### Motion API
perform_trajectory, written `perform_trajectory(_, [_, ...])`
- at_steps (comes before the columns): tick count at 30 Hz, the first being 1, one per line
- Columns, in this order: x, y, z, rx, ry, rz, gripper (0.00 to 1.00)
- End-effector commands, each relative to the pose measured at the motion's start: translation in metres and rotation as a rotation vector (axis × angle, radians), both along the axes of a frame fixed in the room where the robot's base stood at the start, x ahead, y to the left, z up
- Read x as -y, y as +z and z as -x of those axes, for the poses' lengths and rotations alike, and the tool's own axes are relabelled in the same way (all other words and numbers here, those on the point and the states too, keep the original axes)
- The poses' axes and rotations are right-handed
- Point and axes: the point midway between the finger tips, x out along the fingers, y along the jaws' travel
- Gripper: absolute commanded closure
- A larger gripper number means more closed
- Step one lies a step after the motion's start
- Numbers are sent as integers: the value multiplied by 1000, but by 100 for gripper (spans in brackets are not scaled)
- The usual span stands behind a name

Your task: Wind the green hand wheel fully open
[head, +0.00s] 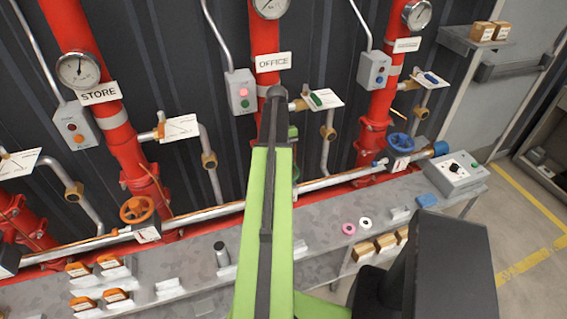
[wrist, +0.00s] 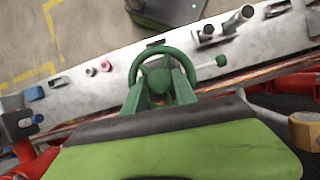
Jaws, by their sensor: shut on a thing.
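The green hand wheel (wrist: 161,48) shows in the wrist view as a round rim, upper middle, just ahead of my gripper. My gripper (wrist: 159,82) has its two green fingers at the wheel, one on each side of the hub, and is shut on it. The exact contact is hard to make out, since the fingers and the wheel are nearly the same green. In the head view my green arm reaches up the middle and hides the wheel and my gripper.
In the head view, an orange hand wheel (head: 137,209) is on the pipe at left and a blue one (head: 402,142) at right. Red risers with gauges stand behind. A grey bench (head: 205,255) holds small parts; a control box (head: 455,173) sits at its right end.

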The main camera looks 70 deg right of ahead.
Motion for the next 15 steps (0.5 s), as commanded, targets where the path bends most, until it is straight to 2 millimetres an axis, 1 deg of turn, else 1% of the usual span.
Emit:
perform_trajectory(1, [-2, 1, 3, -12, -8, -11, 100])
perform_trajectory(5, [-2, 2, 3, -13, -6, -11, 100])
perform_trajectory(7, [-3, 2, 3, -12, 36, -10, 100])
perform_trajectory(8, [-4, 2, 3, -14, 79, -10, 100])
perform_trajectory(12, [-9, 2, 2, -14, 394, -11, 100])
perform_trajectory(15, [-9, 1, 1, -14, 588, -10, 100])
